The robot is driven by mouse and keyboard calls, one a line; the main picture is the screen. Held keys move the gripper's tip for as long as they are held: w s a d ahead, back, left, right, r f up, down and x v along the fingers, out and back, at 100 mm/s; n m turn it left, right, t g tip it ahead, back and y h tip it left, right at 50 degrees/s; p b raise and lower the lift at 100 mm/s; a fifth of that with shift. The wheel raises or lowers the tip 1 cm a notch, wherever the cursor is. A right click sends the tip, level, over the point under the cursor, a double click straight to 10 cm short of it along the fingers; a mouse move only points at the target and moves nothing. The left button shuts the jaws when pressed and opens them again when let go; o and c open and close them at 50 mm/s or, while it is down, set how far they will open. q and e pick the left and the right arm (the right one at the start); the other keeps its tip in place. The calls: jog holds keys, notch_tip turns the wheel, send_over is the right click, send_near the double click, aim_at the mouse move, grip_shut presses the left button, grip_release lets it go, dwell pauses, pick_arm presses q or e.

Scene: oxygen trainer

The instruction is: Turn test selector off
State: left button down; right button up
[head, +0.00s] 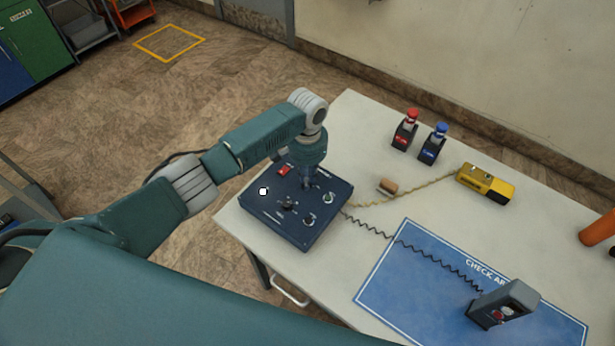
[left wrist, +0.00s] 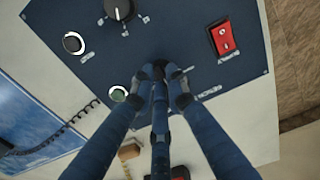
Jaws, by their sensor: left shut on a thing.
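A dark blue control box (head: 268,208) lies on the near left corner of the table. My left gripper (head: 307,184) points down onto its top from above. In the left wrist view the left gripper's fingers (left wrist: 159,74) are closed together around a small dark control on the panel. It looks like the test selector, but the fingers hide most of it and its setting cannot be read. Beside it are a red rocker switch (left wrist: 225,38), a green round button (left wrist: 118,95), a black ringed button (left wrist: 73,43) and a black knob with a pointer (left wrist: 118,9). My right gripper is not in view.
A coiled cord (head: 430,255) runs from the box to a grey handset (head: 508,300) on a blue mat (head: 385,285). A yellow device (head: 485,185), a wooden block (head: 388,187) and red (head: 406,133) and blue (head: 433,146) button units stand farther back.

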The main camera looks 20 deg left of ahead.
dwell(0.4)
pick_arm(q)
jog(key=c, duration=1.7)
grip_release()
notch_tip(320, 180, up, 12)
jog(key=shift+r, duration=0.1)
